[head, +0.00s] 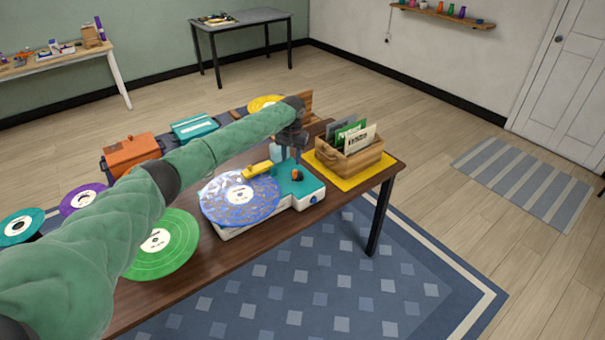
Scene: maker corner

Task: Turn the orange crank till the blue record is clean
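The blue record (238,202) lies flat on a white and teal cleaning machine (307,187) near the table's right end. Pale whitish smudges cover much of its surface around the white label. A yellow arm (257,169) reaches over the record's far edge. The orange crank (297,175) shows as a small orange and dark piece on the teal top. My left gripper (291,158) points down just above and behind the crank. Its fingers are dark and small, so I cannot tell whether they are open or touching the crank. My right gripper is out of view.
A wooden crate (349,160) of record sleeves stands on a yellow mat (398,164) right of the machine. A green record (163,246) lies to the left, partly behind my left arm. An orange box (131,152) and a teal box (195,127) stand at the back.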

